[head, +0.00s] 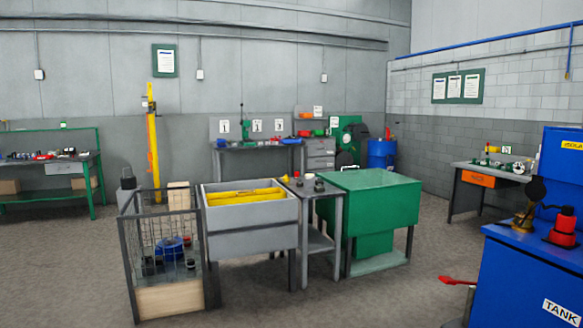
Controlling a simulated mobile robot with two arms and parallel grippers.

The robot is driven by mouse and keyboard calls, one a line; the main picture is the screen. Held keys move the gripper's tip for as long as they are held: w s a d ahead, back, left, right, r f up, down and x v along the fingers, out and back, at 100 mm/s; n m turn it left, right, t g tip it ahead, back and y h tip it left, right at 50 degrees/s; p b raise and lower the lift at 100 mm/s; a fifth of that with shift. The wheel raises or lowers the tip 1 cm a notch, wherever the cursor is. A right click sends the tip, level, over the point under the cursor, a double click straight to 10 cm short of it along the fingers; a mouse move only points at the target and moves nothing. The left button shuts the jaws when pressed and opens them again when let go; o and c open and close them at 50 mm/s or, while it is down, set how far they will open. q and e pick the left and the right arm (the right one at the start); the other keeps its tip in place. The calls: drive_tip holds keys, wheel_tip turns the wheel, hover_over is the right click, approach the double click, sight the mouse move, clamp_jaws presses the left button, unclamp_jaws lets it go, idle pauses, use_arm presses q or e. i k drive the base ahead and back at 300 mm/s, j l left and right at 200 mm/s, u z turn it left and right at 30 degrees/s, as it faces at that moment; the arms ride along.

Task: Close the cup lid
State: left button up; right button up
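A small brass-coloured cup (523,217) stands on the blue bench at the right. A round black lid (537,189) is above it, tilted up rather than lying flat over the cup; the hinge between them is too small to make out. Neither of my grippers shows in the head view.
A green cabinet (375,205), a grey table (322,190) and a wire crate (160,250) stand left. Open floor lies between.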

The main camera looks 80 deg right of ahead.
sight(534, 189)
drive_tip(key=z, duration=3.9)
drive_tip(key=i+j+z, duration=0.1)
drive_tip(key=j, duration=0.25)
drive_tip(key=i+j+z, duration=0.15)
drive_tip(key=j, duration=0.2)
drive_tip(key=i, duration=0.05)
